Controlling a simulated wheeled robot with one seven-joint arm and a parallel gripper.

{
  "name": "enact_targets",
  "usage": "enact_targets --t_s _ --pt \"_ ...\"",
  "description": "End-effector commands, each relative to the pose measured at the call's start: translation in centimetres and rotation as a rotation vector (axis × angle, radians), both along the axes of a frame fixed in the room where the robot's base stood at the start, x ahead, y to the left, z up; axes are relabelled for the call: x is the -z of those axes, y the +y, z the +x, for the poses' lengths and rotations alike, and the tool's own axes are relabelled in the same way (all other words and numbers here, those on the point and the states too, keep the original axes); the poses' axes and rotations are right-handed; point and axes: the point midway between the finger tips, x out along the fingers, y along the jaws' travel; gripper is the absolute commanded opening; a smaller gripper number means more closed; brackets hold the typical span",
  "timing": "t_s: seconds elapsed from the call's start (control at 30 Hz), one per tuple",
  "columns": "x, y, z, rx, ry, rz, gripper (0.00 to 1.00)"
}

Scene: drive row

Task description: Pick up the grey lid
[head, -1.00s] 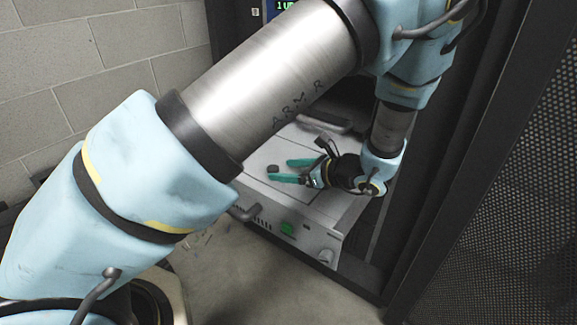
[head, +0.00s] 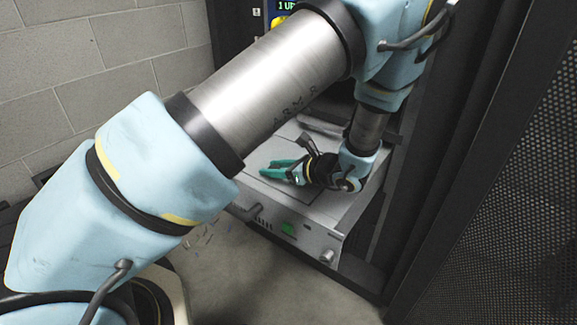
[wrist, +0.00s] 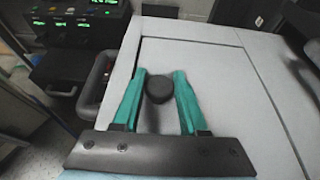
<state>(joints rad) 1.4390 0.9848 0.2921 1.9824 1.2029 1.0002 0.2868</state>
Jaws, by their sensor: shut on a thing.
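The grey lid (wrist: 215,85) is a flat panel set in the top of a pulled-out grey unit, with a round black knob (wrist: 159,89) on it. My gripper (wrist: 160,76) has its two teal fingers on either side of the knob, shut on it. In the head view my gripper (head: 268,172) lies low over the lid, and its fingers hide the knob. The lid looks level with the surface around it; I cannot tell any gap beneath it.
The unit's front (head: 300,233) has a green display and handles and sticks out of a dark rack. A perforated black door (head: 500,200) stands close on the right. A block wall (head: 100,70) is at the left. Panels with green displays (wrist: 85,30) show in the wrist view.

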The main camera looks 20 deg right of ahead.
Motion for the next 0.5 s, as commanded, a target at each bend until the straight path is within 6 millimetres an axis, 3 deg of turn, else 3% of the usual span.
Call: enact_targets --t_s 0.03,0.3,0.5 --pt "0.00 0.00 -0.01 0.000 0.000 0.000 0.29" --pt "-0.01 0.00 0.00 0.000 0.000 0.000 0.00" --pt "-0.02 -0.01 -0.01 0.000 0.000 0.000 0.00"
